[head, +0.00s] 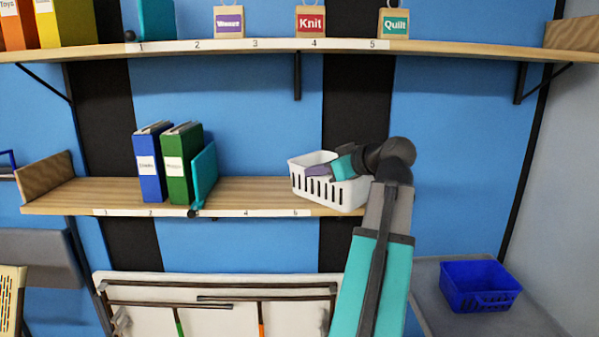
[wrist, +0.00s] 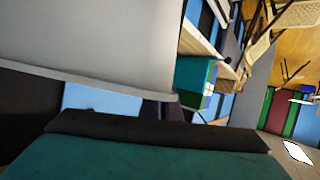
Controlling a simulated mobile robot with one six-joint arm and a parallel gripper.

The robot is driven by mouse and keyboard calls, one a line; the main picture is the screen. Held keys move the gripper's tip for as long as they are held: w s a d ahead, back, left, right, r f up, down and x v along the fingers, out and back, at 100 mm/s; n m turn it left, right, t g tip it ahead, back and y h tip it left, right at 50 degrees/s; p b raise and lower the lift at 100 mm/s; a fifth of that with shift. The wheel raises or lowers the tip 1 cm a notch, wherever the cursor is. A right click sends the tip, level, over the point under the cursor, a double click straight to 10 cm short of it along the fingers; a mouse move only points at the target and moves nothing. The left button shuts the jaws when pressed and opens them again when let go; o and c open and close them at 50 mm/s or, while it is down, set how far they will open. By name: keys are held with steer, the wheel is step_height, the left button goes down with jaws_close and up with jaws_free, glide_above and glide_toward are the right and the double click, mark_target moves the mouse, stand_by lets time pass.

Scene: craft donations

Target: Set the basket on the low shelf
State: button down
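A white slotted basket (head: 328,189) is at the right end of the low wooden shelf (head: 255,193). Its base looks level with the board, but I cannot tell whether it rests there or hangs just above. My gripper (head: 328,170) reaches in from the right at the basket's upper rim. A muted purple part shows beside its teal part. Whether the fingers are closed on the rim is hidden. In the wrist view a teal and dark part of my gripper (wrist: 150,150) fills the bottom, and a large pale surface fills the upper left.
Blue (head: 150,165) and green (head: 182,165) binders and a teal bookend (head: 204,175) stand left of the basket, with bare board between. An upper shelf (head: 270,47) runs above. A blue basket (head: 479,286) sits lower right on a grey surface. A white board (head: 215,300) is below.

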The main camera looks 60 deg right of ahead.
mark_target(306, 160)
steer(key=w+d, duration=0.2)
steer(key=w+d+p, duration=0.1)
steer(key=w+d, duration=0.2)
steer(key=w+d+f+p, duration=0.1)
steer(key=w+d, duration=0.1)
steer(key=d, duration=0.1)
steer(key=shift+w, duration=0.35)
steer(key=shift+w+d, duration=0.3)
steer(key=shift+w, duration=0.05)
steer(key=shift+w+d, duration=0.15)
steer(key=shift+f+p, duration=0.8)
steer(key=shift+f, duration=1.05)
